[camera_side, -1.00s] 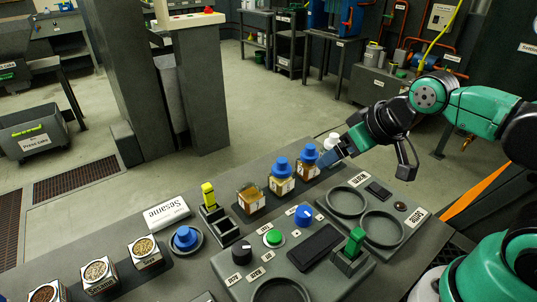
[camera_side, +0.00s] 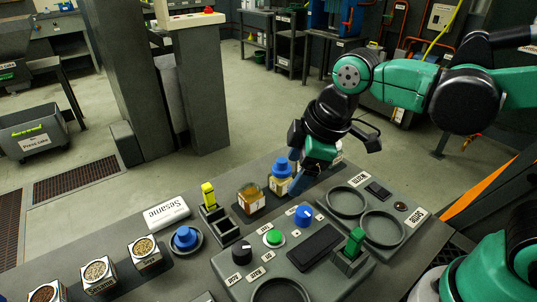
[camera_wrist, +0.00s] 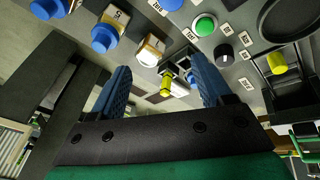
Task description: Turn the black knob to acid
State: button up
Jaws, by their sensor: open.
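The black knob (camera_side: 241,252) stands on the left end of the grey control panel, beside the green button (camera_side: 273,237). Small white labels (camera_side: 254,272) lie around it, too small to read surely. The knob also shows in the wrist view (camera_wrist: 225,55), right of my fingers and apart from them. A pale mark is on its top; which label it points at I cannot tell. My gripper (camera_side: 300,182) is open and empty, beside the blue-capped bottles behind the panel. In the wrist view my two blue fingers (camera_wrist: 160,65) are spread wide.

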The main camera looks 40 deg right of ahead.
aim_at(242, 248)
jog(key=a+f+n+g, duration=0.1)
jog(key=a+n, duration=0.2)
jog(key=n, duration=0.1)
jog(key=a+f+n+g, duration=0.1)
jog(key=a+n, duration=0.3)
jog(key=a+f+n+g, duration=0.1)
jog(key=a+n, duration=0.2)
jog(key=n, duration=0.1)
jog(key=shift+s+a+f+h, duration=0.3)
jog(key=shift+s+a+h, duration=0.05)
jog(key=shift+s+h, duration=0.05)
jog(key=shift+a+f+n+g, duration=0.15)
jog(key=shift+f+n+g, duration=0.15)
jog(key=shift+n, duration=0.1)
jog(key=shift+f, duration=2.6)
grip_shut()
